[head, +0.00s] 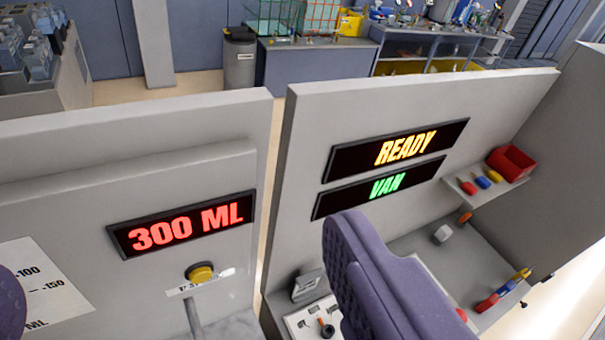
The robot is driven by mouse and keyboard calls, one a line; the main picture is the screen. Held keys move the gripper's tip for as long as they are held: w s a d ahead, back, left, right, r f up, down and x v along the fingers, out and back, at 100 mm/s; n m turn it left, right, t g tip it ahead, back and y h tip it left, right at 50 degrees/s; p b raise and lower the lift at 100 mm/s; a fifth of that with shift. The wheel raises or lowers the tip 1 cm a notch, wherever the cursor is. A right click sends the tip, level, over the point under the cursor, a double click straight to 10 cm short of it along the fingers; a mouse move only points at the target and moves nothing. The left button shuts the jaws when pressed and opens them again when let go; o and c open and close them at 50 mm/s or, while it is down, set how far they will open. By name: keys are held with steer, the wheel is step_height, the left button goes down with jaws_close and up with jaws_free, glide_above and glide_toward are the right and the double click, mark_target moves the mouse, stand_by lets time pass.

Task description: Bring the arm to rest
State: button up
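My gripper (178,250) shows as two purple, dotted fingers, one at the left edge and one at the lower middle right. They are wide apart with nothing held between them, so it is open. Behind the gap stands a grey panel (60,150) with a red display (182,225) reading "300 ML". Below the display is a yellow button (201,273) with a small label strip. A white scale sheet (40,283) marked 100 and 150 is at the lower left. The rest of my arm is out of view.
Behind the right finger is a bench with a control box (297,322), a grey block (442,234) and a red, yellow and blue tool (502,290). A shelf (465,193) holds a red bin (510,163). A narrow gap separates the panels. A grey trash bin (239,62) and work tables stand behind.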

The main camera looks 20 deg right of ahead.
steer(key=r, duration=0.2)
steer(key=s+d+m, duration=0.1)
steer(key=shift+r+t, duration=0.4)
step_height(320, 180, down, 5)
steer(key=b, duration=0.5)
stand_by(1.3)
